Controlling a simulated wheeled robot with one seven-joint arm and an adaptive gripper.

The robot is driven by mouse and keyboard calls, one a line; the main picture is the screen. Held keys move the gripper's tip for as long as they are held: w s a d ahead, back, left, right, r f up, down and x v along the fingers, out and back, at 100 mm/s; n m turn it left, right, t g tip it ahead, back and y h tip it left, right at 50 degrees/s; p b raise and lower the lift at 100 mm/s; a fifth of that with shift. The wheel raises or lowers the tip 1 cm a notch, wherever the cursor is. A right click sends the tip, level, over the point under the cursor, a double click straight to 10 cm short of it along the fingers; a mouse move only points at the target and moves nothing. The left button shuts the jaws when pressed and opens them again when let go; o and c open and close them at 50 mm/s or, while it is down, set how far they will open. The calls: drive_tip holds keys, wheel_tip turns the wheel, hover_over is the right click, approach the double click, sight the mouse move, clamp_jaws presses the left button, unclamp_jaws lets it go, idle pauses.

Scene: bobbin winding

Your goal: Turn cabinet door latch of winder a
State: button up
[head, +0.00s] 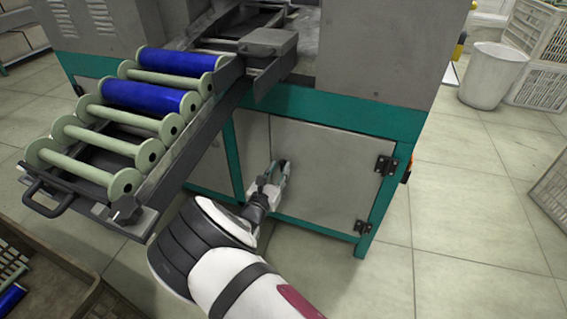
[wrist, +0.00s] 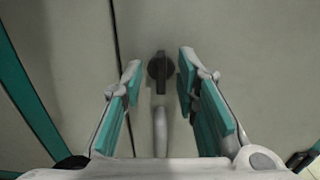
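The winder's grey cabinet door (head: 330,168) is closed in its green frame, with black hinges on its right side. In the wrist view the dark latch (wrist: 160,72) is a round knob with an upright bar on the door (wrist: 260,60), just right of the vertical door seam. My gripper (wrist: 158,82) is open, with one teal-padded finger on each side of the latch and a visible gap to both. In the head view my gripper (head: 273,178) is at the door's left part and hides the latch. I cannot tell the exact depth between fingertips and door.
A sloped rack (head: 190,150) with green bobbins and blue wound bobbins (head: 150,97) juts out above and left of my arm. A crate (head: 60,285) stands at the lower left. A white bin (head: 492,78) stands at the upper right.

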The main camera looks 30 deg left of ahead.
drive_tip(key=shift+w, duration=0.3)
clamp_jaws()
drive_tip(key=m+p, duration=0.1)
drive_tip(key=m, duration=0.2)
drive_tip(key=shift+d+p, duration=0.15)
drive_tip(key=shift+p, duration=0.2)
drive_tip(key=m+p, duration=0.1)
drive_tip(key=m, duration=0.2)
drive_tip(key=shift+m, duration=0.4)
drive_tip(key=m+p, duration=0.2)
drive_tip(key=m, duration=0.3)
drive_tip(key=shift+d+f, duration=0.15)
drive_tip(key=m+p, duration=0.1)
drive_tip(key=m, duration=0.5)
drive_tip(key=shift+f, duration=0.15)
